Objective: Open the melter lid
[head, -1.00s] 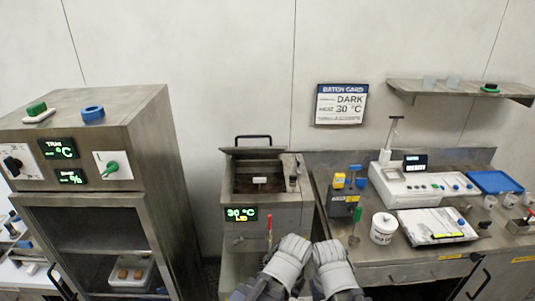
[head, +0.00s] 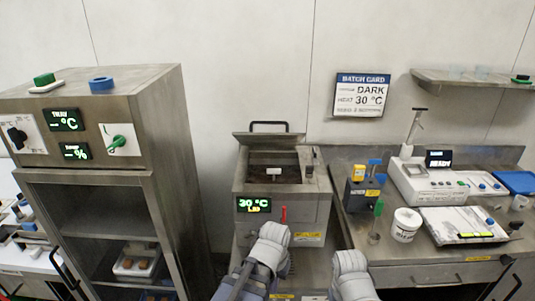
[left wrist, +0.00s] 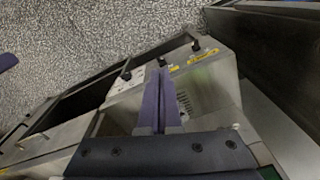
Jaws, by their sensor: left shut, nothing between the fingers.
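The melter (head: 312,205) is a steel box in the middle of the head view, with a green "30 °C" display reading "LID" below. Its lid (head: 268,139) stands raised at the back edge, with a black bar handle (head: 269,124) on top. The open top shows a dark interior with a small white piece. My left gripper (head: 270,245) is in front of the melter, below the display and apart from the lid. In the left wrist view its purple fingers (left wrist: 159,90) are shut and empty. My right gripper (head: 350,272) is at the bottom, right of the melter; its fingers are hidden.
A tall steel cabinet (head: 160,110) stands close on the left. On the right, a bench (head: 440,274) holds a white tub (head: 405,225), a scale-like device (head: 425,182) and a clipboard (head: 463,224). A shelf (head: 480,82) hangs above. A red lever (head: 284,214) is on the melter's front.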

